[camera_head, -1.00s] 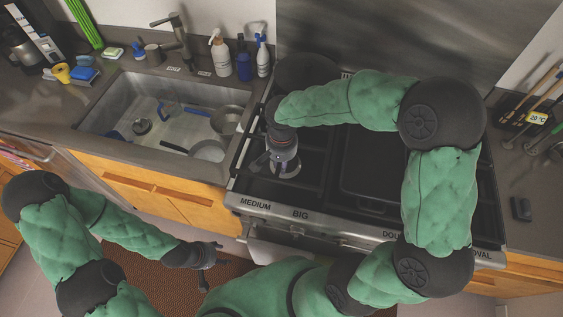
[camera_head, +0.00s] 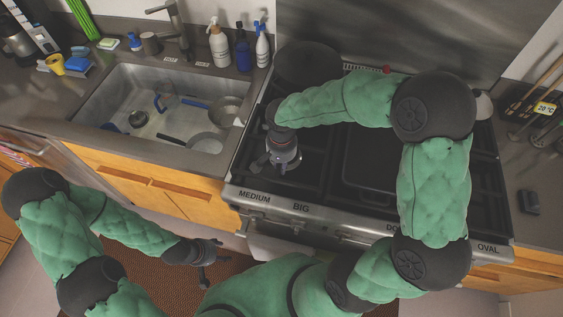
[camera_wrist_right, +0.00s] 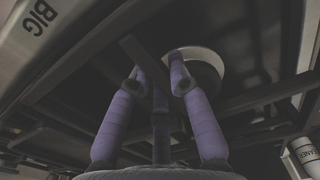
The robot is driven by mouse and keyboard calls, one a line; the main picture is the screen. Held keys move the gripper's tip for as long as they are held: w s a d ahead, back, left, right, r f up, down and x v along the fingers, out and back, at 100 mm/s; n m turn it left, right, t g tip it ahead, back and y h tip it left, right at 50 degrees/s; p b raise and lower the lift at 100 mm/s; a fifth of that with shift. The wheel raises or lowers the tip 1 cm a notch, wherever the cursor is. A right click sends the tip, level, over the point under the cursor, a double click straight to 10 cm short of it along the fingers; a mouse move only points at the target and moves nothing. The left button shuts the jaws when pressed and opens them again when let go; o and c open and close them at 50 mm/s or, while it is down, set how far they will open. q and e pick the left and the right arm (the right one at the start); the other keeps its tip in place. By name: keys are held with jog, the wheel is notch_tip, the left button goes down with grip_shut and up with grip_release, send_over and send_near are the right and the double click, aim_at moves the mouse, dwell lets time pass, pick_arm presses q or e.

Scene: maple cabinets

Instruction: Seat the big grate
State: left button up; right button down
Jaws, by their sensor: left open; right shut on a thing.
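The big grate (camera_head: 318,162) is a dark, barred frame on the left part of the cooktop, behind the BIG label (camera_head: 301,208). My right gripper (camera_head: 283,166) points down over it. A pale round burner (camera_wrist_right: 202,64) shows just beyond the fingertips. Whether the grate sits flat or is raised cannot be told. My right forearm hides part of the cooktop behind. My left gripper (camera_head: 212,262) is open and empty, low in front of the cabinets.
The MEDIUM (camera_head: 255,197) and OVAL (camera_head: 488,248) labels mark other places on the stove front. A sink (camera_head: 105,95) with pans lies to the left. Spray bottles (camera_head: 218,45) stand behind it. A dark block (camera_head: 529,203) lies on the right counter.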

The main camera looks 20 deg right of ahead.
jog(key=shift+f+b, duration=1.1)
jog(key=shift+f, duration=0.35)
jog(key=c, duration=1.1)
grip_release()
notch_tip(320, 180, up, 12)
